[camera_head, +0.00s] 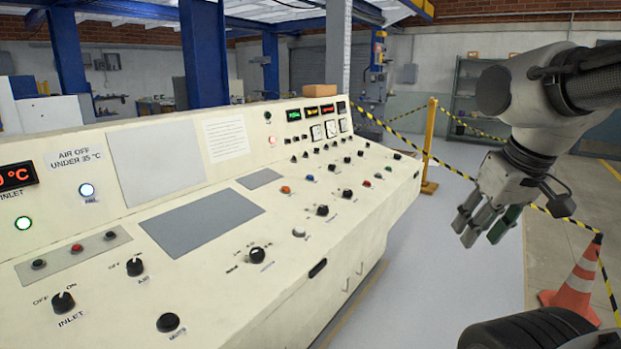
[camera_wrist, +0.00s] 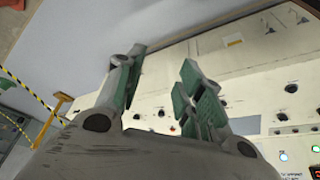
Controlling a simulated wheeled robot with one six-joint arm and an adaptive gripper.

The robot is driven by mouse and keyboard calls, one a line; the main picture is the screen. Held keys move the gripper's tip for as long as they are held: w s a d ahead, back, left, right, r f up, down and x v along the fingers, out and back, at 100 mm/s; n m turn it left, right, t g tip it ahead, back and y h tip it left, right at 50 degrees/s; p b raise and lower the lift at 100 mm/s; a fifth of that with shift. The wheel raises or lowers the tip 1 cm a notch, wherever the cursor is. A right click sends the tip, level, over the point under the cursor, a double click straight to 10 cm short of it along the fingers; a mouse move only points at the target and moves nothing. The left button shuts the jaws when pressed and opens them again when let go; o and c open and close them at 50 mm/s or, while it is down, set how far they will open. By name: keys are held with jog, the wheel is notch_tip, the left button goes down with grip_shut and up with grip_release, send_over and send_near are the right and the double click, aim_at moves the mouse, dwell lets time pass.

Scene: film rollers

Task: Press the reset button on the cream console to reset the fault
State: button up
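The cream console (camera_head: 330,240) runs along the left and middle of the head view, and it also shows in the wrist view (camera_wrist: 230,60). Its sloped top carries knobs and buttons, including a white button (camera_head: 299,231), an orange button (camera_head: 286,190) and a blue button (camera_head: 310,178). Their labels are too small to read, so I cannot tell which one is reset. My gripper (camera_head: 484,226) hangs to the right of the console, apart from it and pointing down. In the wrist view its green-padded fingers (camera_wrist: 162,76) stand apart with nothing between them.
An orange and white cone (camera_head: 575,285) and black-yellow tape (camera_head: 470,187) on a yellow post (camera_head: 431,145) stand right of the console. A box (camera_head: 320,91) sits on the console's back ledge. Grey floor (camera_head: 450,255) beside the console front is clear.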

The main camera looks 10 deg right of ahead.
grip_shut()
dwell(1.1)
